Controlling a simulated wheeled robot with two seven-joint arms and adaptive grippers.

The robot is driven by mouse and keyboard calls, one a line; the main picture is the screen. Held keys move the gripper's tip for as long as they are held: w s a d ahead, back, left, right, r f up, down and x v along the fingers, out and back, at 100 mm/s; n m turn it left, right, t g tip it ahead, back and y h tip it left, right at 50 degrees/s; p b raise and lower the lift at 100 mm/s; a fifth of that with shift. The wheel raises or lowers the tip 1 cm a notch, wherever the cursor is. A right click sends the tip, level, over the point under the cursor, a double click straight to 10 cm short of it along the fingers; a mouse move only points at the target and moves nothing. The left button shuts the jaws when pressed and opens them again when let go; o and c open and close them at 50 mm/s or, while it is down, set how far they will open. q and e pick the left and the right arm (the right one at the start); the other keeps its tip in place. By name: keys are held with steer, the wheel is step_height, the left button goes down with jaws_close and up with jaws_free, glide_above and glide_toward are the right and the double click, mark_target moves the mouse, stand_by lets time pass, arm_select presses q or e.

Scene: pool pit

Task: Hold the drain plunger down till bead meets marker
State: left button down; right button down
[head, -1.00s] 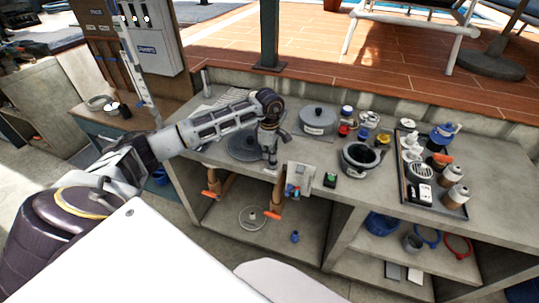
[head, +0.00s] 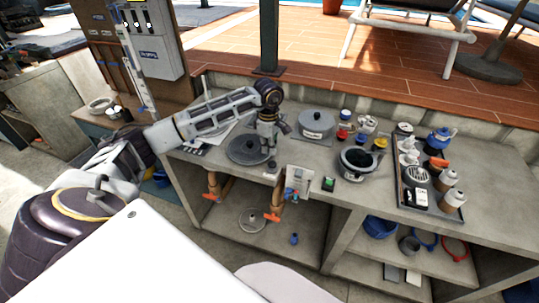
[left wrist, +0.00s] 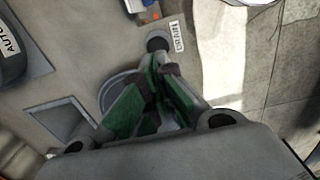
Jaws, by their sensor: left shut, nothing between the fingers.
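A small dark round knob, which looks like the drain plunger (left wrist: 157,41), stands on the counter beside a white label in the left wrist view. In the head view the plunger (head: 271,164) shows just in front of my left gripper (head: 267,152). My left gripper is shut and empty, pointing down over the counter. My right gripper is not in view.
A dark round lid (head: 238,150) lies on the counter by my left gripper. A grey lidded pot (head: 316,127), a dark pot (head: 352,166) and a loaded tray (head: 432,207) stand to the right.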

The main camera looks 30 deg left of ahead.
arm_select(q)
step_height(320, 180, up, 8)
steer(key=b, duration=0.1)
stand_by(0.4)
steer(key=shift+a+r, duration=0.1)
steer(key=shift+w, duration=0.1)
stand_by(0.3)
